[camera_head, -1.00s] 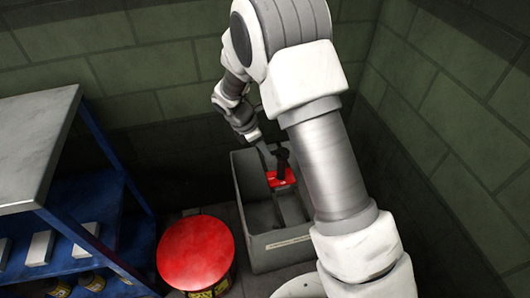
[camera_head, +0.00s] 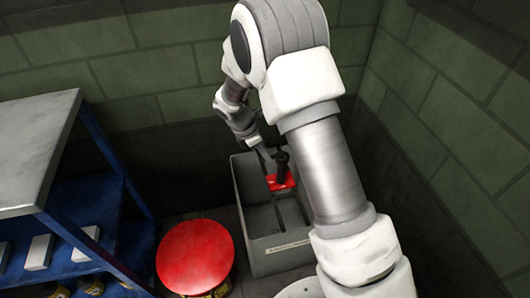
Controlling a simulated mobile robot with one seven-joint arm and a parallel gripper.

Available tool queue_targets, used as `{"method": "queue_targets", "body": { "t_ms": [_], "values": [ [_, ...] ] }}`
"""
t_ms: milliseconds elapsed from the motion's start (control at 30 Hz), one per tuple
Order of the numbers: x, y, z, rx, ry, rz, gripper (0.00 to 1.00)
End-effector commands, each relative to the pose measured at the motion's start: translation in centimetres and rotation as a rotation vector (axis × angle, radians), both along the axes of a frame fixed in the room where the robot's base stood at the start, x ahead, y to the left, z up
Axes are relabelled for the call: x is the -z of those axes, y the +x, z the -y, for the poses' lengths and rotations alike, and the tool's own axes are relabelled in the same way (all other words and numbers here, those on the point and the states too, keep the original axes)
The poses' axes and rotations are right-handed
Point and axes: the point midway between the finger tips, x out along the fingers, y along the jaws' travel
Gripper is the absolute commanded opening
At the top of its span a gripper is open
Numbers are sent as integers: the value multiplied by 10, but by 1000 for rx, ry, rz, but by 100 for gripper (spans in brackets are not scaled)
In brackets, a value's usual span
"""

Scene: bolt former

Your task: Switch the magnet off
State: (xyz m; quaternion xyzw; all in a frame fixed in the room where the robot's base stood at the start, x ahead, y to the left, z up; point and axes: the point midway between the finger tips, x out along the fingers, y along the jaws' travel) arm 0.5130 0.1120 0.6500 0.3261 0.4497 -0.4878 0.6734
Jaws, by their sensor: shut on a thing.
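The red magnet (camera_head: 286,184) with a black upright part (camera_head: 282,160) is inside the upper part of a grey open bin (camera_head: 268,258). My gripper (camera_head: 271,168) reaches down over the bin's far end and is shut on the magnet. The fingers are small and dark here, so I cannot tell exactly which part they grip. I cannot tell whether the magnet touches the bin floor, or how its switch is set. My arm hides the bin's right side.
A red-lidded drum (camera_head: 195,254) stands left of the bin. A blue shelf unit with a grey top (camera_head: 35,150) is at the left, holding pale boxes (camera_head: 40,252) and small jars. Block walls close in behind and at the right.

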Motion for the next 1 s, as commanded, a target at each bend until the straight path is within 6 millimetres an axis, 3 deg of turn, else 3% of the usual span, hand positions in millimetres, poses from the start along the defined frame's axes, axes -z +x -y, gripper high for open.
{"method": "queue_targets", "body": {
  "t_ms": [300,567,600,767,1000],
  "values": [
    [-2,7,-1,124,0,-1,0],
    [-1,8,-2,128,0,1,0],
    [-1,7,-2,128,0,1,19],
    [-1,7,-2,127,0,1,47],
    [0,7,-2,127,0,0,48]
  ]
}}
